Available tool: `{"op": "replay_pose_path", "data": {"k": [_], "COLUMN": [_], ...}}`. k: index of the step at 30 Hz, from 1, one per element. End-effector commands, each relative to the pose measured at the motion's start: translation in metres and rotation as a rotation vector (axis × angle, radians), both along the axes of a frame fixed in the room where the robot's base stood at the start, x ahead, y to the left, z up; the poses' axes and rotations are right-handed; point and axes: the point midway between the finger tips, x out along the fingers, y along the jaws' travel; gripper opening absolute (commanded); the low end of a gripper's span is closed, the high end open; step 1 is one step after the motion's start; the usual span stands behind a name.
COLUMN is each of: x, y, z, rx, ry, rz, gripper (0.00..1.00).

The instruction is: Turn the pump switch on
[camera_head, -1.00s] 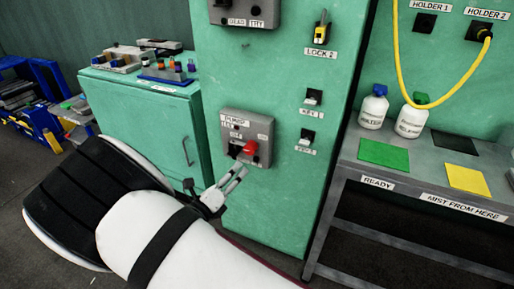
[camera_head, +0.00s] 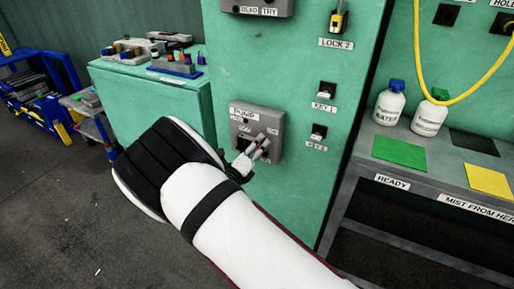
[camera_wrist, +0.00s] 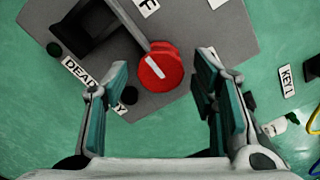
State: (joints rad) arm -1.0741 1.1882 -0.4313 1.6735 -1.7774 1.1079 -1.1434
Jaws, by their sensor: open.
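The pump switch is a grey box (camera_head: 270,118) with a PUMP label, on the front of the green cabinet in the head view. Its round red knob (camera_wrist: 160,68) with a white bar shows plainly in the wrist view, and is mostly hidden behind my fingers in the head view. My gripper (camera_head: 257,150) is in front of the box's lower part. In the wrist view my gripper (camera_wrist: 161,62) is open, one finger on each side of the knob. I cannot tell whether either finger touches it.
A dark bracket-like part (camera_wrist: 95,30) stands out beside the knob. KEY 1 (camera_head: 327,91) and a second key holder (camera_head: 318,131) are right of the box. A bench (camera_head: 430,178) with bottles and coloured pads stands further right. A low green cabinet (camera_head: 155,95) is at the left.

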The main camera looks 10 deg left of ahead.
Motion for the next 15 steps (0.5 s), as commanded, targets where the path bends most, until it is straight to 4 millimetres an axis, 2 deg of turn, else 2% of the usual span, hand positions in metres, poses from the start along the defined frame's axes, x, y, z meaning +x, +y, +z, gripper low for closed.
{"op": "replay_pose_path", "data": {"k": [4,13,15], "x": [0.0086,0.0099,0.0099], "y": [-0.0032,-0.0037,-0.0036], "z": [-0.0004,0.0001,0.0001], "rx": [0.000,0.000,0.000], "ry": [0.001,0.001,0.001], "rz": [0.001,0.001,0.001], "gripper": [0.53,0.53,0.37]}}
